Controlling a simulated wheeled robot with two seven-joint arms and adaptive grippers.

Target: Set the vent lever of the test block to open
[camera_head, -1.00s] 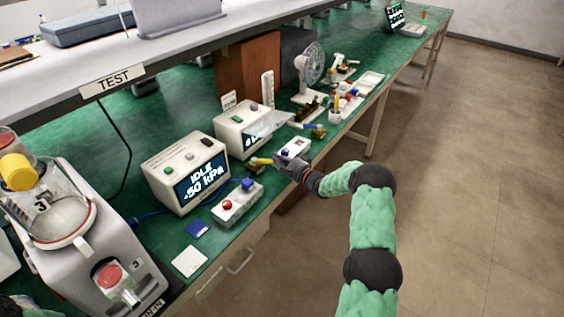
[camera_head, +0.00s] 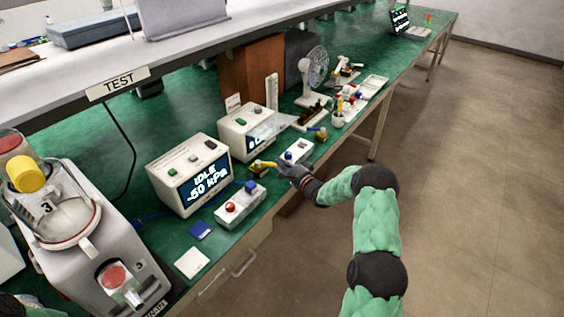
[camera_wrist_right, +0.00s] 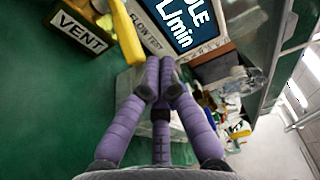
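The test block (camera_head: 258,173) is a small dark brass-coloured block at the bench front, beside the right white tester. Its yellow vent lever (camera_head: 266,163) lies across its top, pointing right toward my right gripper. In the wrist view the block's VENT label (camera_wrist_right: 80,32) and the yellow lever (camera_wrist_right: 126,35) are close up; the lever's end is just left of my fingertips. My right gripper (camera_wrist_right: 160,76) has its purple fingers drawn together, with nothing seen between them. It also shows in the head view (camera_head: 283,167). My left gripper is out of view.
The white testers (camera_head: 190,172) and (camera_head: 247,130) stand behind. A white box with red and blue buttons (camera_head: 240,206) is left of the test block; a similar one (camera_head: 299,150) is right. Floor is free at right.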

